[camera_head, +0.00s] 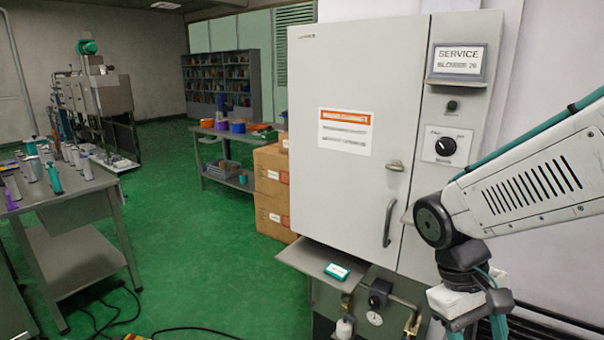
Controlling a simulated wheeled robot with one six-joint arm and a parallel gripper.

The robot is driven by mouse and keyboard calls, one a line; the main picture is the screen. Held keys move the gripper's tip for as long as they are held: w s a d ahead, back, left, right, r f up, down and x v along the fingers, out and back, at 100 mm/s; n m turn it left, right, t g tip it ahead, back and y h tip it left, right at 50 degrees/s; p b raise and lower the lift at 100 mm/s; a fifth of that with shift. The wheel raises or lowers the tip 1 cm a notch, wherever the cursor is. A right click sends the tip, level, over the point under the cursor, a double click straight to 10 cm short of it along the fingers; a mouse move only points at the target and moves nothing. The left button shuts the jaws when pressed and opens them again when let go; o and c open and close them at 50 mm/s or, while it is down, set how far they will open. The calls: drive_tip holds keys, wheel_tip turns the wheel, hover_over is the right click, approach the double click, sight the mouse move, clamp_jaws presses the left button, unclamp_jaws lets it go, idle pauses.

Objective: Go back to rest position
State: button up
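My arm comes in from the right edge and bends down at a dark joint in front of the cabinet's right side. The top of my gripper (478,328) shows at the bottom edge, pointing down. A knob (445,147) and a display (459,61) are on the right panel.
A small shelf (312,262), a gauge (374,318) and pipes sit below the cabinet. Cardboard boxes (271,172) stand at its left. A workbench (85,205) with several tools is at the far left. Cables (185,329) lie on the green floor (205,250), which is otherwise open in the middle.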

drive_tip(key=s+r+m+t+y, duration=0.2)
drive_tip(key=s+r+t+y, duration=0.1)
drive_tip(key=s+r+t, duration=0.2)
drive_tip(key=shift+s+a+r+m, duration=0.2)
drive_tip(key=shift+s+r+m, duration=0.1)
drive_tip(key=shift+s+r, duration=1.15)
